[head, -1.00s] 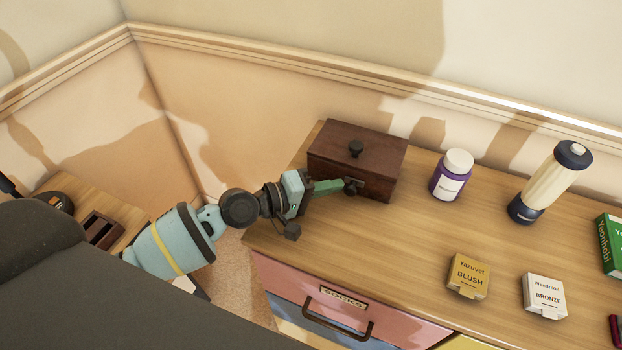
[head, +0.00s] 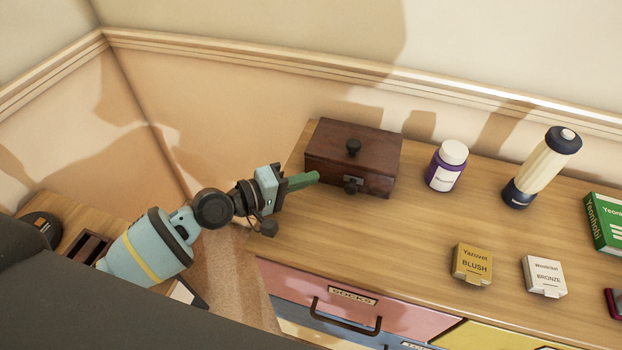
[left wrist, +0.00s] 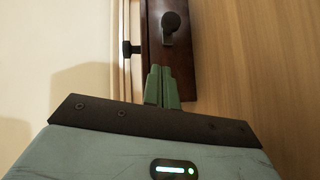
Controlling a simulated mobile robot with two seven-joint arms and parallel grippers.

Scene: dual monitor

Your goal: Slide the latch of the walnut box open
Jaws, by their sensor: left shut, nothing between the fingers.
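The walnut box (head: 325,166) stands at the back left of the dresser top, its lid down with a dark round knob (head: 353,147) on it. A small dark latch (head: 351,185) with a knob sits on its front face. In the left wrist view, the latch knob (left wrist: 171,24) shows on the dark front (left wrist: 186,72), and the lid knob (left wrist: 131,48) sticks out left. My left gripper (head: 317,177) is shut and empty, its green fingertips left of the latch and apart from it. In the wrist view the fingers (left wrist: 160,70) overlap the box front; contact is unclear. My right gripper is not in view.
Right of the box stand a purple-and-white bottle (head: 446,166) and a cream blender-like item (head: 545,170). Two small cartons, gold (head: 472,263) and white (head: 543,275), lie nearer the front. The dresser top (head: 400,225) is clear before the box. The wall (head: 240,120) is close behind.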

